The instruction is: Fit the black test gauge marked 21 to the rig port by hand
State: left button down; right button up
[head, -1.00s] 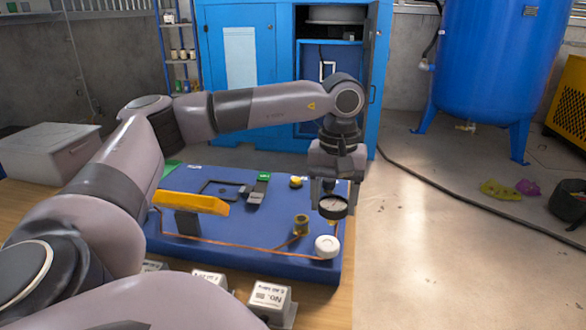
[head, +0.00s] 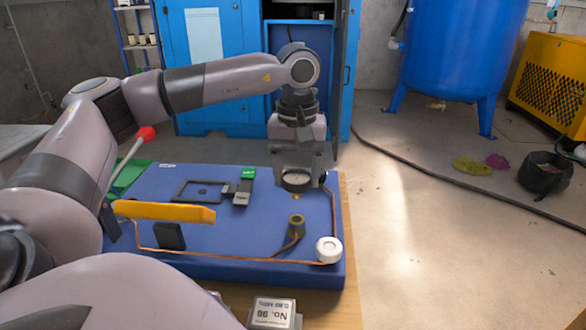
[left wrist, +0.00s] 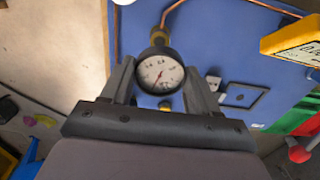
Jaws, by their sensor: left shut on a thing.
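My left gripper (head: 297,178) is shut on a black-rimmed gauge (head: 297,181) with a white dial. It holds the gauge over the back right part of the blue rig board (head: 225,238). In the left wrist view the gauge (left wrist: 160,72) sits between the two fingers, its dial facing the camera. No number 21 is legible. A brass port (head: 296,225) stands on the board, nearer the front than the gauge and apart from it in the head view. The port (left wrist: 159,38) also shows beyond the gauge in the left wrist view. My right gripper is not in view.
A white round knob (head: 328,250) is at the board's front right corner, with copper pipe (head: 200,254) along the front. A yellow bar-shaped thing (head: 165,211) stands at the left. A grey block labelled No. 96 (head: 272,313) stands before the board.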

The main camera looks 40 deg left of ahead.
aim_at(297, 193)
pick_arm(q)
jog(key=shift+f+b, duration=0.5)
jog(key=shift+f, duration=0.15)
jog(key=shift+f+b, duration=0.7)
jog(key=shift+f, duration=0.2)
jog(key=shift+f+b, duration=0.45)
jog(key=shift+f, duration=0.5)
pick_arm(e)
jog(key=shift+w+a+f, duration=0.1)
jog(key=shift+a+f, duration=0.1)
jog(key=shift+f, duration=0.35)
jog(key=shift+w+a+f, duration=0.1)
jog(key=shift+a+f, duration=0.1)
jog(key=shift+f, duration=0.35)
